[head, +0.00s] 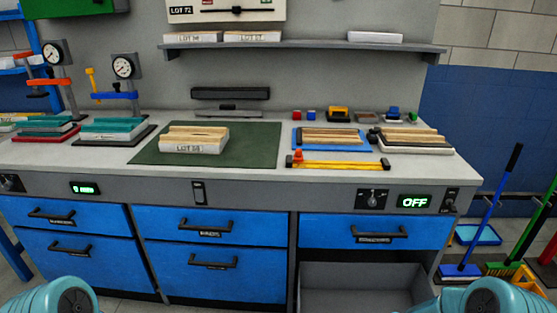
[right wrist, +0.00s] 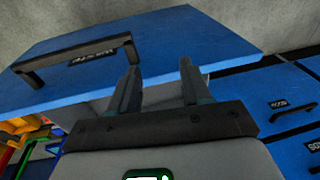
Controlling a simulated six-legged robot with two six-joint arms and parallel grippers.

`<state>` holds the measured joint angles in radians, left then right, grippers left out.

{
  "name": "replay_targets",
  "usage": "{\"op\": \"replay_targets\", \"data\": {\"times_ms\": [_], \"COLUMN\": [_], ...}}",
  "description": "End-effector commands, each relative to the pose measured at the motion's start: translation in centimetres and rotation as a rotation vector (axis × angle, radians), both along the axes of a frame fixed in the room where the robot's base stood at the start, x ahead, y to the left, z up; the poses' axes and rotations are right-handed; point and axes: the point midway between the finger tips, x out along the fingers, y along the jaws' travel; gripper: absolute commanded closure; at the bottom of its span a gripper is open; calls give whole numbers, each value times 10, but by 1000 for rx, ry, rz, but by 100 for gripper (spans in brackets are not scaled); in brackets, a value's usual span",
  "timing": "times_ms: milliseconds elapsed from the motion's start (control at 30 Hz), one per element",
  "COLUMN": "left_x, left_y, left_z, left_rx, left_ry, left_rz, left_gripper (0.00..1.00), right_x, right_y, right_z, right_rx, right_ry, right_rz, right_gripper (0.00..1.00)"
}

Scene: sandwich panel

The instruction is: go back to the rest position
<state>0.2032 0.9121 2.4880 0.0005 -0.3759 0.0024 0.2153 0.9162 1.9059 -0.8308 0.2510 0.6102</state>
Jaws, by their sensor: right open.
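My right gripper (right wrist: 158,85) shows in the right wrist view. Its two dark fingers are apart with nothing between them. They point toward a blue drawer front with a black handle (right wrist: 75,55), which lies to the left of the fingers. I cannot tell how far the fingertips are from the drawer. In the head view only teal parts of my arms show, at the bottom left and bottom right corners. My left gripper is in neither view.
The workbench top (head: 265,182) bears a green mat (head: 258,140) with a LOT-labelled stack (head: 195,140). Blue drawers (head: 215,270) fill its front. A grey open compartment (head: 355,285) is below the right drawer (head: 375,230). Brooms (head: 485,215) stand at the right.

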Motion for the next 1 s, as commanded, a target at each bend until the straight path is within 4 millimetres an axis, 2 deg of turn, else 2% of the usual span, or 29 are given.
{"op": "replay_targets", "data": {"times_ms": [200, 400, 533, 667, 700, 1000], "left_x": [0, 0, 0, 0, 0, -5], "left_y": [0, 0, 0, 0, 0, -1], "left_z": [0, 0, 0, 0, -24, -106], "left_rx": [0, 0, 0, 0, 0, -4], "left_ry": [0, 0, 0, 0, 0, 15], "left_rz": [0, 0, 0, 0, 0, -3], "left_gripper": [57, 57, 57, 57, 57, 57], "right_x": [-49, -105, -143, -185, -178, -173], "right_y": [48, 85, 97, 95, 94, 90], "right_z": [-8, -10, -9, -6, -30, -110], "right_rx": [145, 248, 257, 212, 213, 215], "right_ry": [45, 72, 85, 101, 90, 81], "right_rz": [-2, -41, -83, -118, -120, -137], "right_gripper": [52, 52, 52, 52, 52, 52]}}
